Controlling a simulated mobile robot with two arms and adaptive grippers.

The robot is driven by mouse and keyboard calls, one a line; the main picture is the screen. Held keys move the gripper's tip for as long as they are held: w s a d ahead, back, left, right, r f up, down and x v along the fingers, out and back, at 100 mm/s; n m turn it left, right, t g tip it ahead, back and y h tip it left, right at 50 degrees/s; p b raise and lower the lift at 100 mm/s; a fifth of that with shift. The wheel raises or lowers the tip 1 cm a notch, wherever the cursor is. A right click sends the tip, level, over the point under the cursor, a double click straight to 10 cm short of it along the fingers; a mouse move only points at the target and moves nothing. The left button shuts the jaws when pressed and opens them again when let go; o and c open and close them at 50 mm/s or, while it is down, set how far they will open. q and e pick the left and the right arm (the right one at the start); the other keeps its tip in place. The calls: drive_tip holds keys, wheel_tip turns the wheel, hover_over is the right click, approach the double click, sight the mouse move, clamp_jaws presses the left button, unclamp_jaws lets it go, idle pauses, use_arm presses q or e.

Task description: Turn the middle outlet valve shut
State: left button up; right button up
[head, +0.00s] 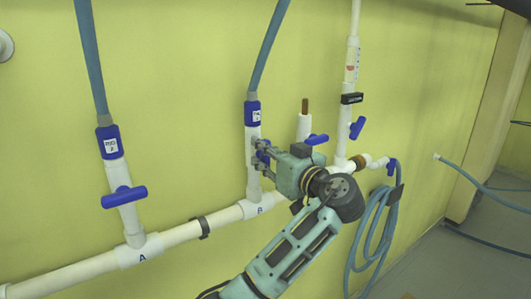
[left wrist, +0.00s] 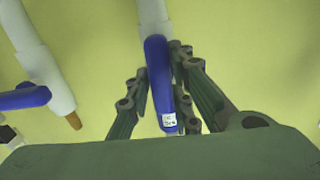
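The middle outlet is the white riser B (head: 253,178), with a blue collar and hose above it. Its blue valve handle (head: 264,146) is partly hidden by my left gripper (head: 262,155), which reaches it from the right. In the left wrist view the blue handle (left wrist: 160,85) with a small white label lies between the two fingers of my left gripper (left wrist: 160,95). The handle looks roughly in line with the white pipe behind it. The fingers stand apart on both sides, with a narrow gap at the left; contact at the right is unclear. My right gripper is not in view.
Riser A (head: 129,217) at left has a crosswise blue handle (head: 124,197). Right of my gripper are a short brown-tipped stub (head: 304,126) with a blue handle (head: 318,139) and a taller pipe (head: 342,130) with another blue handle (head: 357,128). A coiled hose (head: 372,225) hangs at right.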

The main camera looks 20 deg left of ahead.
use_arm(q)
clamp_jaws()
